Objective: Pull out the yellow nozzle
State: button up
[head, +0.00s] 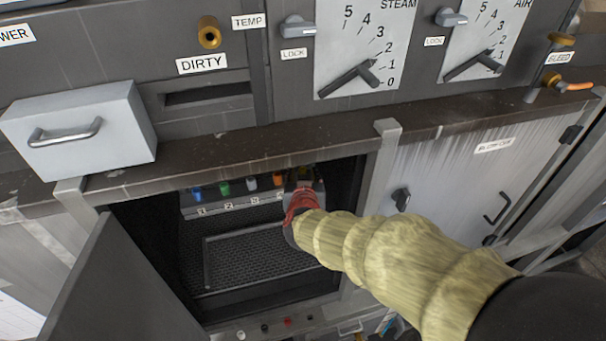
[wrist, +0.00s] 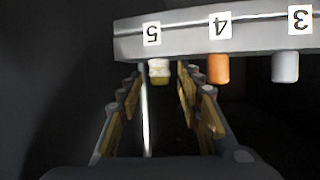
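The yellow nozzle (wrist: 159,77) hangs under the label 5 on a grey rack in the wrist view, with a pale upper part and a yellow lower end. My gripper (wrist: 161,75) is open, with one finger on each side of the nozzle and dark gaps between. I cannot tell whether the fingertips reach past it. In the head view my gripper (head: 302,190) is inside the open cabinet at the rack's right end, and it mostly hides the yellow nozzle.
Orange (head: 278,180), white (head: 251,184), green (head: 224,188) and blue (head: 196,193) nozzles sit left of my gripper on the rack (head: 215,209). The orange one is close beside a finger. The cabinet door (head: 112,290) stands open at left. The cabinet's upper edge (head: 240,163) is above my arm.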

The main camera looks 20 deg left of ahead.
grip_shut()
dwell(0.8)
